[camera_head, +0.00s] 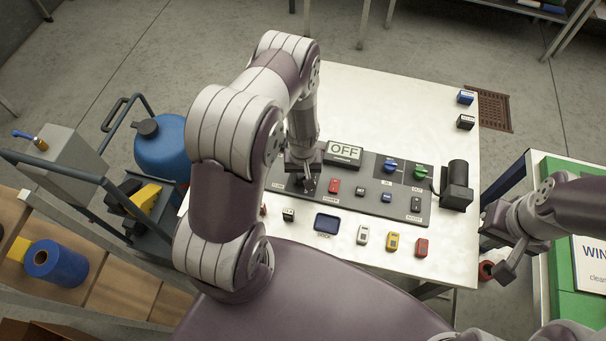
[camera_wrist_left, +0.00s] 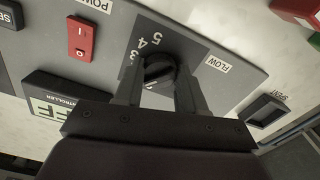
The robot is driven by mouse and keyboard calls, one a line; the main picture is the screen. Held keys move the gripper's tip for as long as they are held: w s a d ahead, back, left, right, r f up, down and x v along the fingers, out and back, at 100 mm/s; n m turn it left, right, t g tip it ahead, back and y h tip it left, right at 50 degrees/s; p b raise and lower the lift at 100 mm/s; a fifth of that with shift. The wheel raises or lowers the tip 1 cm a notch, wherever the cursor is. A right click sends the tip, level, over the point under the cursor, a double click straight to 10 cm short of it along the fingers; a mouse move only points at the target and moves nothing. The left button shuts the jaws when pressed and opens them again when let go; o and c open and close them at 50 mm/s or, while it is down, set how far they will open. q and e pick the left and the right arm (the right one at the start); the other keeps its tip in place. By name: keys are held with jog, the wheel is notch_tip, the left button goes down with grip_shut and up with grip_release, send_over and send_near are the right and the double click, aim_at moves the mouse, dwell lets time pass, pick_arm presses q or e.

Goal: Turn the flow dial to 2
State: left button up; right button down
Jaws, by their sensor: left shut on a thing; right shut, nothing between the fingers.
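The black flow dial (camera_wrist_left: 158,70) shows in the left wrist view, on a dark plate with the digits 5, 4 and 3 beside it and a FLOW label (camera_wrist_left: 218,64). My left gripper (camera_wrist_left: 160,88) is shut on the dial, one finger on each side. In the head view the left gripper (camera_head: 308,184) is at the left end of the grey control panel (camera_head: 346,199) and mostly hides the dial. Which digit the dial points to is unclear. My right gripper (camera_head: 507,266) is shut and empty, off the table's right side.
A display (camera_head: 344,151) behind the panel reads OFF. A red power switch (camera_head: 334,186) is right of the dial. Blue (camera_head: 391,163) and green (camera_head: 420,172) knobs sit further right. Several small coloured devices line the table's front edge.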

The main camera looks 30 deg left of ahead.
aim_at(303, 176)
pick_arm(q)
jog(key=shift+m+b, duration=0.35)
jog(key=shift+m, duration=1.25)
jog(key=shift+w, duration=0.1)
jog(key=o, duration=1.1)
jog(key=shift+c, duration=0.2)
notch_tip(303, 176, up, 13)
jog(key=b, duration=0.2)
jog(key=shift+f, duration=0.1)
